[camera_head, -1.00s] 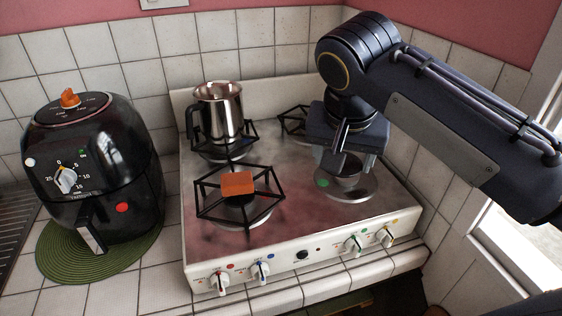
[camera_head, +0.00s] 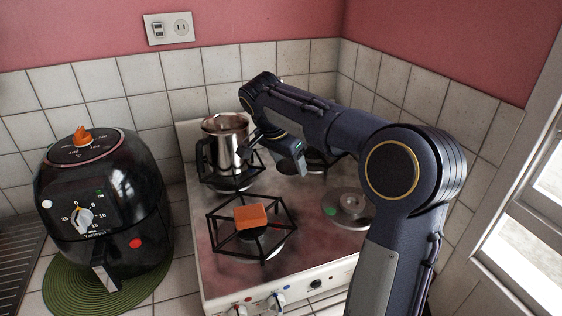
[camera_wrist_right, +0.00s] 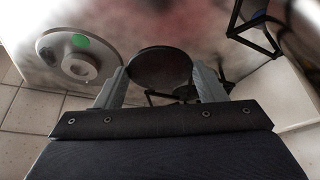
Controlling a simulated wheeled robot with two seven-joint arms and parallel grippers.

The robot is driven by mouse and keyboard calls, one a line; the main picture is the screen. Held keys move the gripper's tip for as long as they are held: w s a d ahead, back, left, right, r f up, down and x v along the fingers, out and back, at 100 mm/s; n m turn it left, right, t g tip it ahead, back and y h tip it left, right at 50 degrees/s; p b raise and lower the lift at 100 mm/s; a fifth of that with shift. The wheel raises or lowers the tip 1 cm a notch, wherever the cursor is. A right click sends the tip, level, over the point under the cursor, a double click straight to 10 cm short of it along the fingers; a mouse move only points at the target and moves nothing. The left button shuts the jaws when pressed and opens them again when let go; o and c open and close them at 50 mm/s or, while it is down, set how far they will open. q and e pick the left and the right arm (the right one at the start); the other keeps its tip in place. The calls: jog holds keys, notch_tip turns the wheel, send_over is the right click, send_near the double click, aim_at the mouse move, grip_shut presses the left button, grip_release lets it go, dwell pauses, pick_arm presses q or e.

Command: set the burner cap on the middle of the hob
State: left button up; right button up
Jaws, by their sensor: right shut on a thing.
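The burner cap (camera_wrist_right: 162,66) is a dark round disc, held between the two grey fingers of my right gripper (camera_wrist_right: 161,82) in the right wrist view. In the head view my right gripper (camera_head: 288,154) is over the back part of the hob (camera_head: 300,195), just right of the metal pot. I cannot make out the cap there; the hand and arm hide it. The middle of the hob is bare, smudged metal. My left gripper is not in view.
An uncapped burner with a green dot (camera_head: 348,208) is at the right. An orange block (camera_head: 250,216) sits on the front left grate (camera_head: 272,240). A metal pot (camera_head: 227,140) stands on the back left burner. A black air fryer (camera_head: 105,195) is left of the hob.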

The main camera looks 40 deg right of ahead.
jog(key=shift+w+f, duration=0.4)
jog(key=shift+w, duration=0.3)
jog(key=b, duration=0.4)
send_over(289, 189)
jog(key=a, duration=0.2)
jog(key=f, duration=0.4)
jog(key=shift+s+d+f, duration=0.15)
jog(key=shift+d+f, duration=0.1)
jog(key=shift+f, duration=0.05)
jog(key=shift+f+b, duration=0.45)
jog(key=shift+f, duration=0.15)
jog(key=shift+f+b, duration=0.3)
jog(key=shift+f, duration=0.15)
jog(key=o, duration=1.1)
jog(key=shift+r, duration=0.1)
jog(key=v, duration=0.7)
jog(key=shift+a+r+p, duration=0.15)
jog(key=shift+r+p, duration=0.2)
jog(key=shift+f, duration=0.1)
